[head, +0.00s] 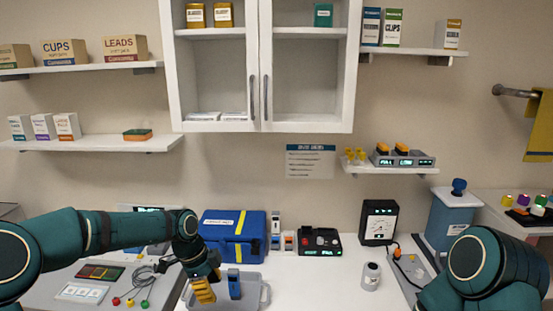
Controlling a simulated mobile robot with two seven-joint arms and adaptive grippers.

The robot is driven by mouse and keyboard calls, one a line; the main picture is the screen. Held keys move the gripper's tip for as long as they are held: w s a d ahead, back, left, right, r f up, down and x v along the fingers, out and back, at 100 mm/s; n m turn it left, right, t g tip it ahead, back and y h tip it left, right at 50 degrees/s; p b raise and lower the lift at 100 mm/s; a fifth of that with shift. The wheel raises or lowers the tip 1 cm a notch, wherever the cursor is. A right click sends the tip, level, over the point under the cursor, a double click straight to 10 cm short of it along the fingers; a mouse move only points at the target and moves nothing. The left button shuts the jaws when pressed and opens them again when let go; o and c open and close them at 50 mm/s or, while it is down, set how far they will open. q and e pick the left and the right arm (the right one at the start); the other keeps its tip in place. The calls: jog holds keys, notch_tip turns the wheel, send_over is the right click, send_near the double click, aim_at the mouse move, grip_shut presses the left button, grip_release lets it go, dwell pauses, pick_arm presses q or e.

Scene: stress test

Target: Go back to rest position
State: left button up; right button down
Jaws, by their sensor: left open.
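My left arm comes in from the left, and its gripper (204,290) points down with yellow fingers over the left part of a grey tray (262,292). The gripper is open, and I see nothing held between its fingers. A blue upright item (234,284) stands in or at the tray, just right of the fingers. My right arm (482,268) shows at the lower right; its gripper is outside the picture.
Behind the tray are a blue case (234,234) with yellow straps, a black device (320,242) and a dark meter (379,222). Cables with coloured ends (145,284) lie at left. Clear white counter (315,285) lies between tray and jar.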

pick_arm(q)
jog(key=s+d+f+n+h+b, duration=0.1)
jog(key=s+d+f+n, duration=0.25)
jog(key=f, duration=0.45)
jog(key=s+d+f+n+h+b, duration=0.1)
jog(key=s+d+f+n, duration=0.25)
jog(key=f, duration=0.35)
jog(key=s+f+n+t+y+b, duration=0.1)
jog(key=s+f+n+t+b, duration=0.1)
jog(key=s+f+n, duration=1)
jog(key=s+n+b, duration=0.1)
jog(key=s, duration=0.2)
jog(key=shift+s+a+f, duration=0.25)
jog(key=shift+a+f, duration=0.05)
jog(key=shift+a, duration=0.05)
pick_arm(e)
notch_tip(320, 180, down, 6)
jog(key=shift+a, duration=0.15)
